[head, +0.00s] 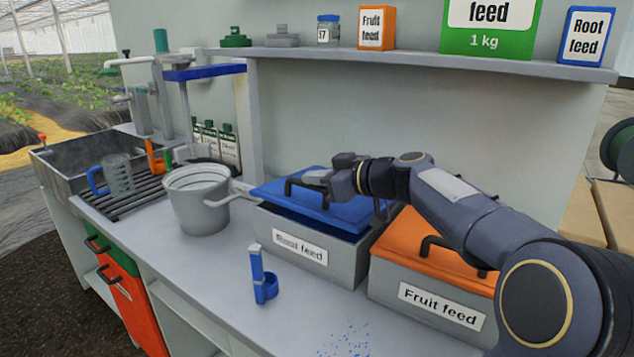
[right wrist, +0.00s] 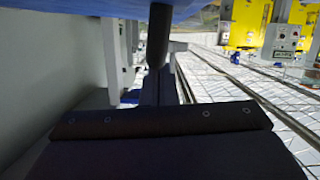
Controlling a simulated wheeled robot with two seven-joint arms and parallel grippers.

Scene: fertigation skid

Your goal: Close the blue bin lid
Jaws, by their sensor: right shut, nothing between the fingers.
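The blue lid (head: 345,213) sits on the grey bin (head: 339,249) labelled "Root feed". A dark gap shows under its front edge, so the lid stands slightly raised there. Its black handle (head: 289,186) is on top, partly hidden by my gripper. My right gripper (head: 314,178) is shut and empty, over the lid right by the handle; I cannot tell whether it touches. In the right wrist view, a blue surface (right wrist: 130,11), likely the lid, fills the top, with a dark post (right wrist: 158,38) by it. My left gripper is not in view.
An orange-lidded "Fruit feed" bin (head: 400,293) stands to the right, partly behind my right arm. A grey bucket (head: 197,203) stands left of the blue-lidded bin. A blue scoop-like holder (head: 262,280) stands in front. A shelf (head: 420,62) runs above. The front counter is mostly clear.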

